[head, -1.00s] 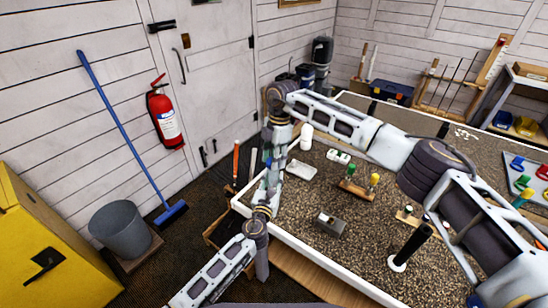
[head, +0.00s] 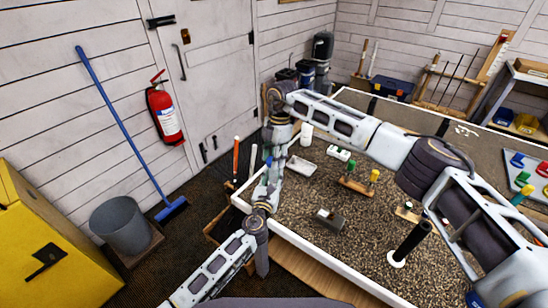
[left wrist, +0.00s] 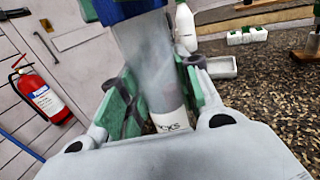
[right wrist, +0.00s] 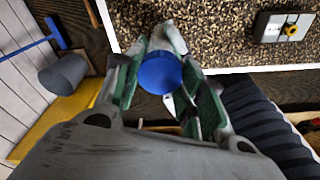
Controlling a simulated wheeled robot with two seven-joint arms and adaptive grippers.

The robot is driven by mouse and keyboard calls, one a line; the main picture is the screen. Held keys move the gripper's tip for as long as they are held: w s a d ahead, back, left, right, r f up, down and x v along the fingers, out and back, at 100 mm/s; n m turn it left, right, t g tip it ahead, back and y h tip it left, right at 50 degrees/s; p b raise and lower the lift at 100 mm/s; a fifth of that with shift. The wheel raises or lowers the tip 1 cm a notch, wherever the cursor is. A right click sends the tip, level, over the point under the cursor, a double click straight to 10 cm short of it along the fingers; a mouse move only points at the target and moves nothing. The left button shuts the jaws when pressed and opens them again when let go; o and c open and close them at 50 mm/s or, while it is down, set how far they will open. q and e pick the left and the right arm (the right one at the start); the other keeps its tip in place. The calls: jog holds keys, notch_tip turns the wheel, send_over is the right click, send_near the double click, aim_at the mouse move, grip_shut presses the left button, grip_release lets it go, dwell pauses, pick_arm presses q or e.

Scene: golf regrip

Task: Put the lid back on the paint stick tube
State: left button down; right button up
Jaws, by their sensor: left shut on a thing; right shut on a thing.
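The paint stick tube (left wrist: 155,70), pale grey with a white printed label at its lower end, stands between the green pads of my left gripper (left wrist: 158,105), which is shut on it. The blue lid (right wrist: 160,74) is held between the green pads of my right gripper (right wrist: 163,85), which is shut on it. In the left wrist view the blue lid (left wrist: 128,10) is right at the tube's upper end. I cannot tell whether it is seated or only touching. In the head view both grippers meet, small and partly hidden, at the table's left edge.
A table with a speckled top and white rim (head: 330,262) lies to the right. It carries a white bottle (head: 306,136), a pale tray (head: 301,166), a wooden stand (head: 357,188) and a black upright post (head: 410,240). A grey bucket (head: 121,226) and blue broom stand left.

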jog(key=shift+f, duration=0.6)
dwell(0.4)
jog(key=m, duration=0.3)
jog(key=shift+m+t, duration=0.3)
jog(key=m, duration=0.4)
jog(key=shift+s, duration=0.1)
jog(key=shift+o, duration=0.4)
jog(key=shift+s+a+r+m+t, duration=0.1)
jog(key=shift+a+m+t, duration=0.2)
jog(key=shift+m, duration=0.7)
jog(key=shift+s+a+m+t, duration=0.1)
jog(key=shift+a+m+t, duration=0.15)
jog(key=shift+m, duration=0.75)
jog(key=shift+w+d+m, duration=0.1)
jog(key=shift+d+m, duration=0.25)
jog(key=shift+m, duration=0.25)
jog(key=shift+c, duration=0.3)
jog(key=o, duration=0.6)
jog(key=shift+d, duration=0.15)
jog(key=shift+o, duration=0.2)
